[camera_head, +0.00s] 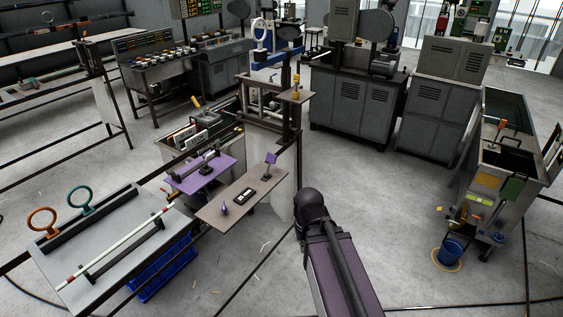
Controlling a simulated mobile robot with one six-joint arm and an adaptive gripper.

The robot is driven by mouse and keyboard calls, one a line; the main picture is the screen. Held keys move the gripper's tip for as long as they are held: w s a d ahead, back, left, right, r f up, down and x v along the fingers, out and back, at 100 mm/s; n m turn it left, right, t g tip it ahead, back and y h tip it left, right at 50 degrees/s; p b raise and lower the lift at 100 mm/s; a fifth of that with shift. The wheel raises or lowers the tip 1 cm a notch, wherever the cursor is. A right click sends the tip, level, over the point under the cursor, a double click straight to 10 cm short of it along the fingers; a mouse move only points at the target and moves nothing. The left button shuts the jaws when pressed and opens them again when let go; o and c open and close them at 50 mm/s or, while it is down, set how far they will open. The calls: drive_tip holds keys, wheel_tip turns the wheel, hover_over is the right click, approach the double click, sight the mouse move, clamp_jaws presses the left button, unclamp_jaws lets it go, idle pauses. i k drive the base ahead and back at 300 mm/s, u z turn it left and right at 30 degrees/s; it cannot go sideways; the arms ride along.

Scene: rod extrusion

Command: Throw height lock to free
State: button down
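I cannot tell for sure which part is the height lock. A brown plate (222,212) in the middle carries a small upright part with a purple square head (271,158), a dark rectangular piece (244,195) and a small purple knob (224,209). A purple plate (222,178) with a dark clamp-like bar sits just left of it. A yellow-handled part (296,86) stands on a small shelf higher up behind. My arm reaches in from the bottom, right of the brown plate. My gripper is not visible.
A grey bench (84,262) with two ring handles and a long pale rod stands front left. Grey cabinets (352,98) stand at the back. A metal trough (490,170) and a blue bucket (451,250) are on the right. Floor between them is mostly clear.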

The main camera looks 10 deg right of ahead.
sight(271, 157)
drive_tip(key=z, duration=0.45)
drive_tip(key=k, duration=1.3)
drive_tip(key=z, duration=0.5)
drive_tip(key=i, duration=0.85)
drive_tip(key=u, duration=0.45)
drive_tip(key=i, duration=1.25)
drive_tip(key=u, duration=0.3)
